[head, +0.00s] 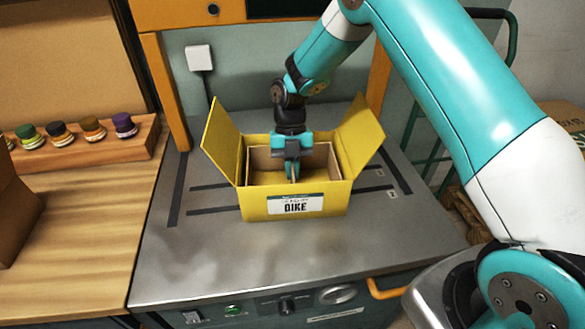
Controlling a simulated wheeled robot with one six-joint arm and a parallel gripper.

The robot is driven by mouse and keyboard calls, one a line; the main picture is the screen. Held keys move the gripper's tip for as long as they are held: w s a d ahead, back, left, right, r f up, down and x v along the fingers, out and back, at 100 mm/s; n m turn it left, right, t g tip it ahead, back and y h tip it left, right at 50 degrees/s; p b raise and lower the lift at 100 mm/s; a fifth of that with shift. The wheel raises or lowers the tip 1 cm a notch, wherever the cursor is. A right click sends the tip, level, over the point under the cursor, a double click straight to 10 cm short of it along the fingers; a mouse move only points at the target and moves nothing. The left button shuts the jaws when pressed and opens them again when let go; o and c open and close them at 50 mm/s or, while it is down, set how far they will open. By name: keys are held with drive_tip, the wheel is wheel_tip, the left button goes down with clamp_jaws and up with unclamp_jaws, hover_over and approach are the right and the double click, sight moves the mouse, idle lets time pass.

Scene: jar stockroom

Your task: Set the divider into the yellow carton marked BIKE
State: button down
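The yellow carton (259,207) stands upright on the grey metal bench, its side flaps spread open and a white label reading BIKE on its front. The brown cardboard divider (319,158) is down inside the carton, its upper parts showing between the walls. Its lower edges and the carton floor are hidden by the front wall. My gripper (292,172) points down into the middle of the carton. Its fingers look closed together on the divider's middle panel, though the contact is small in this view.
The metal bench (215,258) is clear in front of the carton. At left, a wooden rack (85,145) holds several small jars with coloured lids on a wooden table. A brown box (14,215) stands at the left edge. Orange posts rise behind the carton.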

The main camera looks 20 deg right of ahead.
drive_tip(key=shift+f, duration=0.3)
drive_tip(key=c, duration=1.3)
unclamp_jaws()
drive_tip(key=shift+r, duration=0.2)
drive_tip(key=v, duration=1.2)
drive_tip(key=shift+r+b, duration=0.25)
drive_tip(key=shift+b, duration=0.05)
drive_tip(key=s+a+r+m+t+y, duration=0.1)
drive_tip(key=s+a+r+m, duration=0.2)
drive_tip(key=s+r+m, duration=0.3)
drive_tip(key=s+a+r+m+t, duration=0.1)
drive_tip(key=s+a+r+m, duration=0.1)
drive_tip(key=s+r+m, duration=0.4)
drive_tip(key=shift+s+a+f+m+t+y, duration=0.1)
drive_tip(key=shift+s+f+m+t+y, duration=0.2)
drive_tip(key=shift+s+m, duration=2.4)
drive_tip(key=shift+s+a+f+m+t+y, duration=0.15)
drive_tip(key=shift+s+m+t+y, duration=0.25)
drive_tip(key=shift+s+m, duration=2.25)
drive_tip(key=shift+s+a+f+m+t+y, duration=0.1)
drive_tip(key=shift+s+f+m+t+y, duration=0.2)
drive_tip(key=shift+s+m, duration=2.4)
